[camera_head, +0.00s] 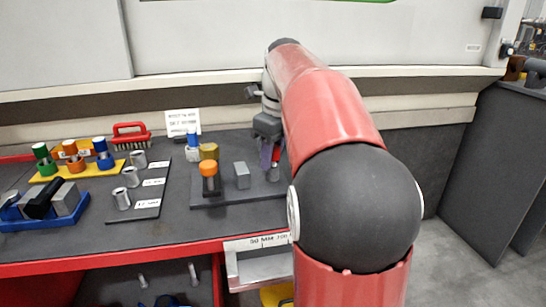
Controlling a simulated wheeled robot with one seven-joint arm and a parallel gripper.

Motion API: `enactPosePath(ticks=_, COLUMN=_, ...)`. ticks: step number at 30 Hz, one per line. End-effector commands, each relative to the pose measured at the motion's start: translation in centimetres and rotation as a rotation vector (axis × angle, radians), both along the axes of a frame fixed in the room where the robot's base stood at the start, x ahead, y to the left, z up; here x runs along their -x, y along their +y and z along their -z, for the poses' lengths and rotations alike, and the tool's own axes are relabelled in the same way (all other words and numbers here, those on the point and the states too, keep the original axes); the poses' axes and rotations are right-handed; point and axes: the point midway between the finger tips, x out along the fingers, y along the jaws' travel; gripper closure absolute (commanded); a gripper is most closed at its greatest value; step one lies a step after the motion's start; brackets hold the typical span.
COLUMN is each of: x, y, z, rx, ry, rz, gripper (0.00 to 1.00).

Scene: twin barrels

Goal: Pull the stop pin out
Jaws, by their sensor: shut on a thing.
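My gripper (271,162) is at the right part of a dark plate (225,196) on the bench, pointing down, with a purple and a red part at its tip. It is shut on what looks like the stop pin, a small silver post (273,174) low between the tips. The pin's upper part is hidden by the gripper, and I cannot tell whether its foot is still in the plate. My red arm covers what lies to the right.
On the plate stand a grey block (241,175), an orange-topped piece (209,179), a brass hex piece (208,151) and a blue-topped piece (193,143). Left are silver cylinders (131,177), a yellow tray (70,173), a blue tray (45,217) and a red brush (131,135).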

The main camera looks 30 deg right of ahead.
Motion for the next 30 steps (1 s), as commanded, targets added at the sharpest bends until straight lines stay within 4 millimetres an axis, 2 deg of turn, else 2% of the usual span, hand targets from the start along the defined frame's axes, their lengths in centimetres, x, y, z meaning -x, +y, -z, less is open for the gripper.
enactPosePath(ticks=30, x=0.0, y=0.0, z=-0.97, rx=0.0, ry=0.0, rz=0.0, gripper=1.0)
